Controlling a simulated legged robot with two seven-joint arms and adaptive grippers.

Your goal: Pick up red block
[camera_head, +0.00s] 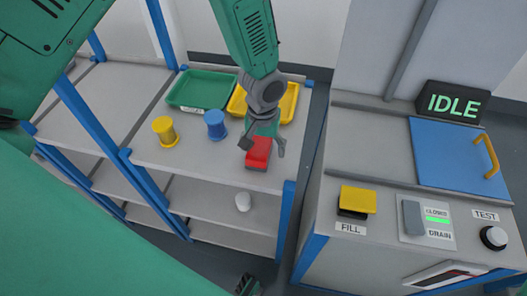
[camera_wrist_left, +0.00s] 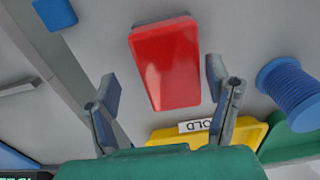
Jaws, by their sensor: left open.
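The red block (camera_head: 258,155) lies on the top board of the shelf, near its front right corner. My left gripper (camera_head: 264,145) is over the block from above, with its fingers apart and part of the block hidden behind it. In the left wrist view the red block (camera_wrist_left: 166,65) lies ahead of and between the two open fingers of the left gripper (camera_wrist_left: 160,88). Gaps show on both sides, and no finger visibly touches it.
A yellow spool (camera_head: 165,130) and a blue spool (camera_head: 215,124) stand left of the block. A green tray (camera_head: 200,90) and a yellow tray (camera_head: 290,100) lie behind. A white object (camera_head: 243,202) is on a lower shelf. The machine (camera_head: 350,150) stands right, across a gap.

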